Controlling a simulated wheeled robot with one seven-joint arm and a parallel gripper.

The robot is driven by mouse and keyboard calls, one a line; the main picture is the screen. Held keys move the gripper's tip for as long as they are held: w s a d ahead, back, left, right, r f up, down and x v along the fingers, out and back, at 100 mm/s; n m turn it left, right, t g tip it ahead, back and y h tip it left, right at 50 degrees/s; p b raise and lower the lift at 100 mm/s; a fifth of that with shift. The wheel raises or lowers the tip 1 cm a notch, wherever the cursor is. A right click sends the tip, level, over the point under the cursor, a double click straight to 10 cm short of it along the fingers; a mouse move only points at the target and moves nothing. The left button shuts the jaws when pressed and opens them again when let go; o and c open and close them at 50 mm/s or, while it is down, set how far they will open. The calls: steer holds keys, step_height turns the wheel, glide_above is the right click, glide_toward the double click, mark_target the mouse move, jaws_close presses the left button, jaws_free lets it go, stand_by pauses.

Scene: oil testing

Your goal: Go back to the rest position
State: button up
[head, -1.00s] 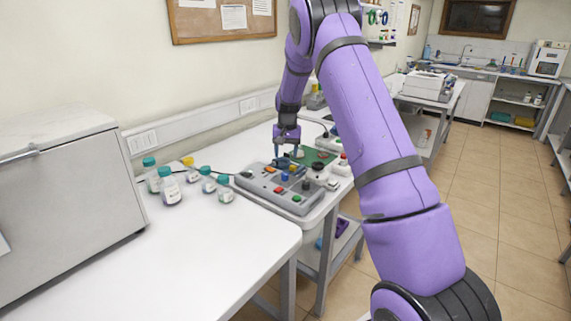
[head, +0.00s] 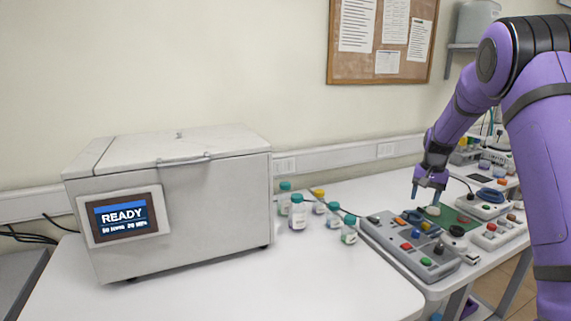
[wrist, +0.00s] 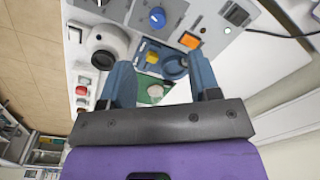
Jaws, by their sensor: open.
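My gripper (head: 425,196) is at the end of my purple arm, above the table at the right of the head view. Its two blue fingers point down over the back part of a grey control panel (head: 388,251) and a green mat (head: 462,214). In the wrist view my gripper (wrist: 158,78) has its fingers spread apart, with nothing held between them. A whitish round object (wrist: 156,91) on the green mat shows in the gap. Whether the fingertips touch anything is hard to tell.
A grey lidded machine (head: 225,215) with a screen reading READY (head: 124,219) stands on the left table. Several capped bottles (head: 298,216) stand between it and the panel. More button boxes (head: 492,236) lie at right. The front table surface (head: 300,290) is clear.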

steer(key=s+a+r+n+t, duration=0.1)
steer(key=s+a+r, duration=0.4)
steer(key=s+r, duration=0.45)
steer(key=s+a+r+n+t, duration=0.1)
steer(key=s+a+r+n, duration=0.1)
steer(key=s+a+r, duration=0.6)
steer(key=s+a+r+n+t, duration=0.1)
steer(key=s+a, duration=0.1)
steer(key=s, duration=1.1)
steer(key=s+a+r+n+t, duration=0.1)
steer(key=s+a+n, duration=0.1)
steer(key=s, duration=1.1)
steer(key=shift+a+r+t, duration=0.25)
steer(key=shift+r+t, duration=0.1)
steer(key=shift+t, duration=0.05)
